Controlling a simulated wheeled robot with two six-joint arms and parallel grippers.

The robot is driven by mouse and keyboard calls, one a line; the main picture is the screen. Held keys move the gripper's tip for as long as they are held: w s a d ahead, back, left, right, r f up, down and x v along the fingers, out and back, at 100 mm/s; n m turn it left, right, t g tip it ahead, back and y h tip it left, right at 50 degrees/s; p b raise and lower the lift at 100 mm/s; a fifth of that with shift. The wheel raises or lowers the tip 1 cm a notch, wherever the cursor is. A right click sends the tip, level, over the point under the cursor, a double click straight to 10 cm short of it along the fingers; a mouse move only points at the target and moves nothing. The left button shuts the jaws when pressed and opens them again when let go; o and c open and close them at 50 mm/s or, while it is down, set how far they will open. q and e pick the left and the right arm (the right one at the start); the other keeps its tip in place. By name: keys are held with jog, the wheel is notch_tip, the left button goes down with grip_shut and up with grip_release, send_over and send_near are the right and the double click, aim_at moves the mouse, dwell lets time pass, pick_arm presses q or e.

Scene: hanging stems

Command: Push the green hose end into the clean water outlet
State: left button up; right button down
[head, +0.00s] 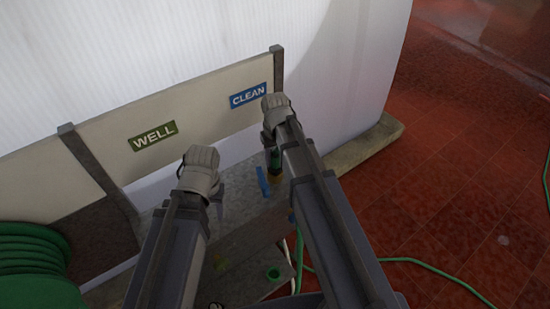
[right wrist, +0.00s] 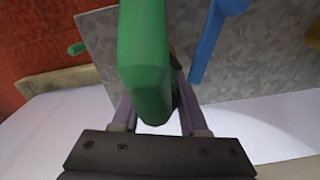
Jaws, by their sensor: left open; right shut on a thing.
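My right gripper (head: 270,128) is beside the blue CLEAN sign (head: 248,96), shut on the green hose end. In the right wrist view the green hose end (right wrist: 146,60) is large between the two fingers (right wrist: 158,120). In the head view a dark green part (head: 272,157) shows below that gripper, with a yellowish part under it; I cannot tell whether the hose end is seated in the clean water outlet, which is mostly hidden. A blue lever (head: 262,182) stands beside it, also seen in the right wrist view (right wrist: 208,45). My left gripper (head: 217,192) is open and empty, below the WELL sign.
The green WELL sign (head: 152,136) is on the pale board left of CLEAN. A green hose coil (head: 35,262) is at lower left. Green hose (head: 440,270) crosses the red tiled floor. A white ribbed tank (head: 190,50) stands behind.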

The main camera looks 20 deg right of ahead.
aim_at(275, 152)
pick_arm(q)
jog(key=shift+f+b, duration=0.75)
jog(key=shift+f, duration=0.1)
pick_arm(e)
jog(key=shift+f, duration=0.85)
pick_arm(q)
jog(key=shift+f, duration=0.3)
pick_arm(e)
jog(key=shift+f, duration=0.3)
jog(key=shift+c, duration=1.8)
grip_release()
pick_arm(q)
jog(key=shift+r, duration=0.1)
pick_arm(e)
jog(key=shift+r, duration=0.1)
notch_tip(275, 152, up, 8)
jog(key=p, duration=0.7)
pick_arm(q)
notch_tip(275, 152, up, 5)
jog(key=shift+r+b, duration=0.2)
jog(key=shift+b, duration=0.75)
pick_arm(e)
jog(key=s+a+f+n+h, duration=0.1)
jog(key=s+a+f+n, duration=0.1)
jog(key=s+a, duration=0.8)
jog(key=s, duration=0.4)
jog(key=shift+s+a+f+n, duration=0.2)
jog(key=shift+a+n, duration=0.05)
jog(key=shift+n, duration=0.15)
